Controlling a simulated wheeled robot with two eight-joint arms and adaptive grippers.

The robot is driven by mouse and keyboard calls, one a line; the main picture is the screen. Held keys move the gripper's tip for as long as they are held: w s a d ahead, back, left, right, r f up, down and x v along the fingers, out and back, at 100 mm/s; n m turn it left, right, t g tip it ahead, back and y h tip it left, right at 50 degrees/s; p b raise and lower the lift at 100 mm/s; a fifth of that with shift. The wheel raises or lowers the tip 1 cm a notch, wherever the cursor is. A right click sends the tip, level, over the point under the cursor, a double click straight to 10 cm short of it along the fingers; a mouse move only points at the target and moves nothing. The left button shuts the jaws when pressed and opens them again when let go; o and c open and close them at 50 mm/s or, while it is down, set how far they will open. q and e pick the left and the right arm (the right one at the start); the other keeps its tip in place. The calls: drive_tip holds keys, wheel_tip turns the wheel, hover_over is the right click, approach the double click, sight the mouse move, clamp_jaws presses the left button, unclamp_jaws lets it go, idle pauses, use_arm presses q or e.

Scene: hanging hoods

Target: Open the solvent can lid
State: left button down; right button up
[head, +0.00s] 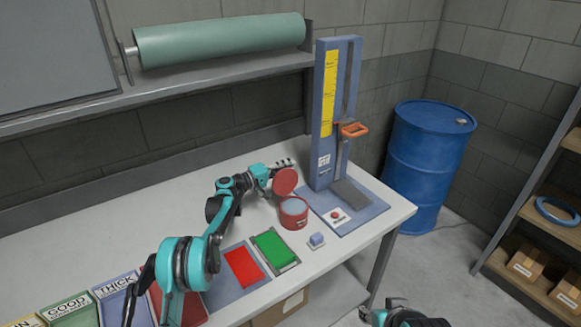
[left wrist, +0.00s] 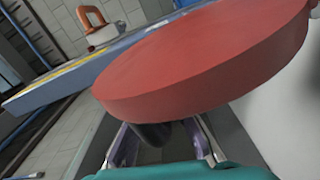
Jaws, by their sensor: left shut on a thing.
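My left gripper (head: 283,165) is shut on the lid from behind and left. In the left wrist view the lid (left wrist: 205,60) fills the middle, just beyond my gripper's fingers (left wrist: 160,145). A dark stub (left wrist: 153,133) shows under it between the fingers. The can is hidden there.
A blue stand (head: 328,120) with an orange handle (head: 354,130) rises just behind the can. A blue drum (head: 428,160) stands beyond the bench end.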

use_arm(q)
drive_tip(key=shift+w+a+f, duration=0.15)
drive_tip(key=shift+f, duration=0.2)
drive_tip(key=c, duration=1.6)
unclamp_jaws()
drive_tip(key=shift+w, duration=0.1)
drive_tip(key=shift+r, duration=0.1)
drive_tip(key=v, duration=1.2)
drive_tip(key=shift+a, duration=0.1)
